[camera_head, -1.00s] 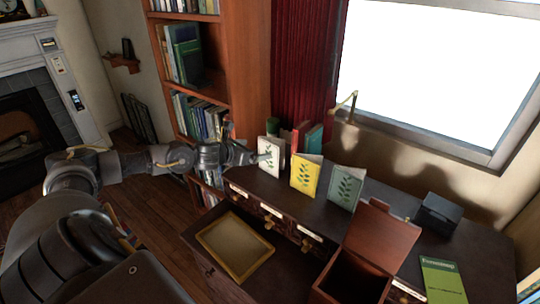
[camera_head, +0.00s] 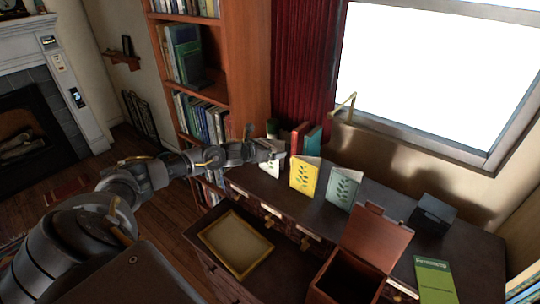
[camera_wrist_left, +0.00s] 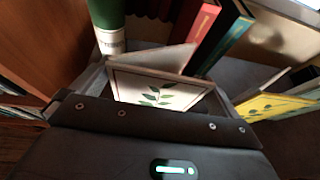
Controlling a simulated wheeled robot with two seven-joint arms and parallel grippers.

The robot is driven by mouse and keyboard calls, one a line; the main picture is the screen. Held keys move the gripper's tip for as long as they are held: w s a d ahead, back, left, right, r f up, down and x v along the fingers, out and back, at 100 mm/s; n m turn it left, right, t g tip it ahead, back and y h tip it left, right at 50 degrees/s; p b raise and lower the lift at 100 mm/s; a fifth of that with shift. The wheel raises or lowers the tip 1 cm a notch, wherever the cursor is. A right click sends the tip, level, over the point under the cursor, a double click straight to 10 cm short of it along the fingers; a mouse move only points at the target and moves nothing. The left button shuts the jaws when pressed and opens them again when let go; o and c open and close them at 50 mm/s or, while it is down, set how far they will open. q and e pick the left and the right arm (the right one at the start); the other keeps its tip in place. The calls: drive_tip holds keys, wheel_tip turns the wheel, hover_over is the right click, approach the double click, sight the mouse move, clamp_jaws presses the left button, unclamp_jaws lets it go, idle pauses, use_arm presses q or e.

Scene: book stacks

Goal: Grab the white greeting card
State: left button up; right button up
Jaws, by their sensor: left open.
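The white greeting card (camera_head: 269,169) with a green leaf print stands upright near the left end of the dark desk (camera_head: 400,193). My left gripper (camera_head: 275,150) is at its upper part and hides some of it in the head view. In the left wrist view the card (camera_wrist_left: 157,93) stands straight ahead, between the open fingers. I cannot tell whether a finger touches it. A yellow card (camera_head: 304,176) and a pale green card (camera_head: 343,187) stand to its right. My right gripper is not in view.
Red and teal books (camera_head: 306,138) and a green cylinder (camera_wrist_left: 107,22) stand close behind the white card. A bookcase (camera_head: 246,70) rises at the left. An open wooden box (camera_head: 374,240) and a green booklet (camera_head: 435,278) are further right. An open drawer holds a tray (camera_head: 236,243).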

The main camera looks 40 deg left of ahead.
use_arm(q)
drive_tip(key=c, duration=0.8)
drive_tip(key=shift+c, duration=0.2)
